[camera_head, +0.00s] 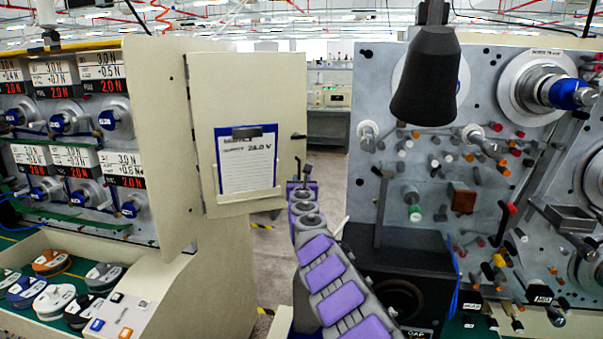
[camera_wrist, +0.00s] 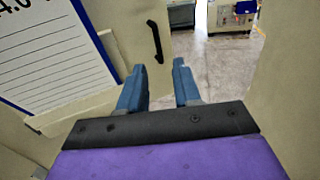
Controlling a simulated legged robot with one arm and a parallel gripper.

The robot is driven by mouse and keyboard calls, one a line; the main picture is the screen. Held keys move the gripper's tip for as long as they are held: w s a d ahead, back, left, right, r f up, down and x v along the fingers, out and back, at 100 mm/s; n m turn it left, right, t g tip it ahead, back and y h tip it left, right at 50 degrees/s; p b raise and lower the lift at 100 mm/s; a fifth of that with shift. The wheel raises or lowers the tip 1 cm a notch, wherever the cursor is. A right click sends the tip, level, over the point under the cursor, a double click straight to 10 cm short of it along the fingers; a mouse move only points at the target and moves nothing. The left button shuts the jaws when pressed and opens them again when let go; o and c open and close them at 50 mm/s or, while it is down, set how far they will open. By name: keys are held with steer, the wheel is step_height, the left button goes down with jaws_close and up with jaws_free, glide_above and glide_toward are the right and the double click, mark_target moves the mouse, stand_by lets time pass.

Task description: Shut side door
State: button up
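The side door (camera_head: 232,98) is a beige panel on the left machine, standing out from its side wall at an angle, so it looks open. It carries a clipboard (camera_head: 246,160) with a blue-edged sheet in a holder. Its small black handle (camera_head: 298,137) is near the right edge; in the wrist view the handle (camera_wrist: 153,40) lies just beyond the fingers. My gripper (camera_wrist: 158,80) is open, with two blue fingers apart and nothing between them. In the head view my purple arm reaches up toward the door's lower right; the fingertips are too small to make out there.
The left machine (camera_head: 200,290) has dials and a tray of several spools (camera_head: 52,300). The right machine (camera_head: 455,215) has pegs, spindles and a dark hanging lamp (camera_head: 428,75). An open aisle (camera_head: 270,235) runs between them, with a cabinet (camera_head: 328,130) farther back.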

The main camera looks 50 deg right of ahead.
steer(key=shift+b+v, duration=2.85)
steer(key=shift+b, duration=1.25)
steer(key=shift+c, duration=0.2)
